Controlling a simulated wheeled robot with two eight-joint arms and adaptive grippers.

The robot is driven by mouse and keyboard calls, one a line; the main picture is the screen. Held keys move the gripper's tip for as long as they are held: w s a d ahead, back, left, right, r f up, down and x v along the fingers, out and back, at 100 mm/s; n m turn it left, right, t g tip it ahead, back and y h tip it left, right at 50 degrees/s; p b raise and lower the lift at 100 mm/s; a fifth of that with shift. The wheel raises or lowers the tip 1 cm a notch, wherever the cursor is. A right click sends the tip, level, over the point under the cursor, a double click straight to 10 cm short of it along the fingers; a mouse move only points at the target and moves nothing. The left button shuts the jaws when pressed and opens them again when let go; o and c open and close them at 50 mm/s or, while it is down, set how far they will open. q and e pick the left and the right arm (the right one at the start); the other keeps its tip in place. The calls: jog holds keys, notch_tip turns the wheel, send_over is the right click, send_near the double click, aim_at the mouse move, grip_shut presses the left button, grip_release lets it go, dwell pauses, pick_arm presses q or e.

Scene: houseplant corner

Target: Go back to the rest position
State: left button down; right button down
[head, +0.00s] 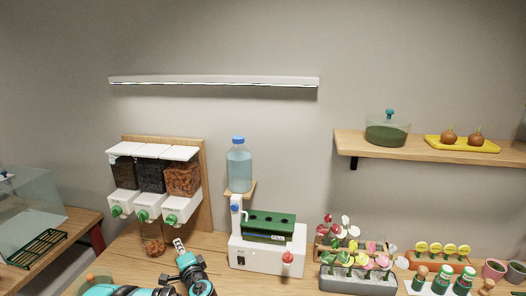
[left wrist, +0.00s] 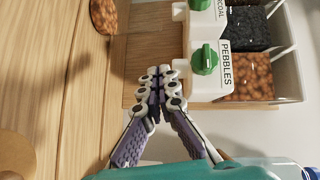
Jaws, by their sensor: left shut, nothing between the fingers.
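My left gripper (head: 179,244) is in the lower left of the head view, above the wooden counter and in front of the dispenser. In the left wrist view its two fingers (left wrist: 159,77) meet at the tips, with nothing between them. The dispenser (head: 150,178) has three bins with white lids and green knobs; its rightmost bin holds orange-brown pebbles. In the left wrist view, the knob (left wrist: 205,59) labelled PEBBLES is close to the fingertips, apart from them as far as I can see. My right gripper is in neither view.
A jar of pebbles (head: 153,240) stands below the dispenser. A white machine with a green tray (head: 268,227) stands to the right, below a water bottle (head: 239,166). Flower planters (head: 357,284) fill the right side. A glass tank (head: 30,206) is at the left.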

pick_arm(q)
jog(key=s+d+r+n+g+h, duration=0.1)
jog(key=s+r+n+g+h, duration=0.15)
jog(key=s, duration=0.45)
jog(key=s+d+r+n+g+h, duration=0.15)
jog(key=s+n, duration=0.25)
jog(key=s, duration=0.4)
jog(key=s+d+f+n+g+h, duration=0.1)
jog(key=s+d+f+h, duration=0.1)
jog(key=s+d, duration=0.3)
jog(key=s+d+f+n+g+h, duration=0.1)
jog(key=s+d, duration=0.5)
jog(key=s, duration=0.6)
notch_tip(320, 180, down, 2)
jog(key=n+h, duration=0.1)
jog(key=h, duration=0.1)
jog(key=shift+s+d+g+h, duration=0.2)
jog(key=shift+g+h, duration=0.1)
jog(key=shift+g, duration=0.1)
